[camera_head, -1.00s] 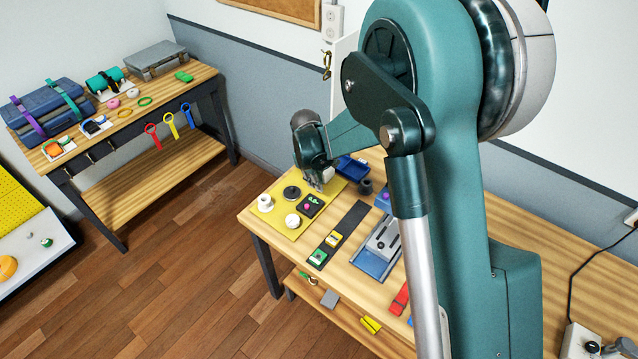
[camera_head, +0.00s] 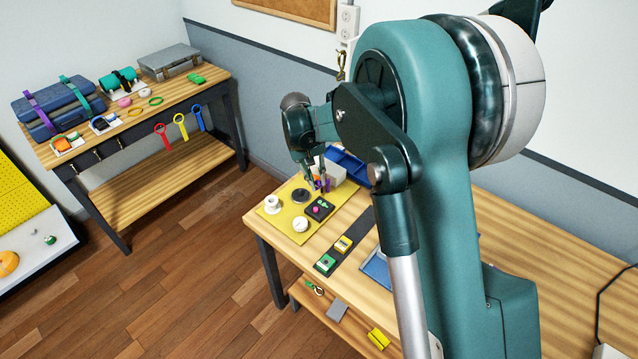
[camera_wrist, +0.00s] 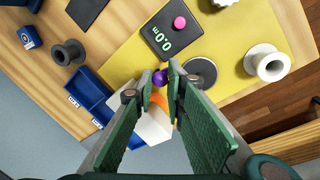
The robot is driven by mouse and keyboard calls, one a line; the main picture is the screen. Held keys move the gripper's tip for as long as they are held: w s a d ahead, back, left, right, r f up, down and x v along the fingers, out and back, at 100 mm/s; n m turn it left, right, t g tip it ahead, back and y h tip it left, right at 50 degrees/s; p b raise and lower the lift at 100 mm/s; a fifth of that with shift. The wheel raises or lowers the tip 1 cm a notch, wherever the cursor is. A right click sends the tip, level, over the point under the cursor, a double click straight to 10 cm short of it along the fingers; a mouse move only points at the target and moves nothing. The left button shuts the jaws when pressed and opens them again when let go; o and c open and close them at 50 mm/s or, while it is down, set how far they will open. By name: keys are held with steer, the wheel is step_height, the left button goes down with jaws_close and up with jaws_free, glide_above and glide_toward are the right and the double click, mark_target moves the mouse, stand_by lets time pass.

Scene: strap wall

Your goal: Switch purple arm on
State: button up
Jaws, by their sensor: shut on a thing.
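The purple arm (camera_wrist: 160,78) shows as a small rounded purple end between my fingertips in the wrist view. A bit of purple (camera_head: 317,184) also shows at my fingers in the head view. My gripper (camera_wrist: 159,84) is shut on it; in the head view my gripper (camera_head: 322,187) points down over the back of the yellow mat. A white box (camera_wrist: 152,124) with an orange part (camera_wrist: 184,108) lies below and partly behind my fingers. The fingers hide much of the box and the rest of the purple arm, so its on or off position cannot be told.
A black display box (camera_wrist: 170,28) with a pink button stands close by on the yellow mat (camera_wrist: 222,48). A dark disc (camera_wrist: 201,72) and a white spool (camera_wrist: 266,63) are also near. Blue bins (camera_wrist: 92,98) and a dark spool (camera_wrist: 67,53) stand on the other side.

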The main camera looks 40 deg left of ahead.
steer(key=shift+a+m, duration=0.2)
steer(key=shift+m, duration=0.2)
steer(key=o, duration=0.9)
steer(key=shift+r, duration=0.15)
steer(key=shift+s+a+r, duration=0.25)
steer(key=shift+r, duration=1.65)
steer(key=shift+s+a+r, duration=0.3)
steer(key=shift+r, duration=1.65)
steer(key=shift+s+a+r, duration=0.25)
steer(key=shift+r, duration=1.65)
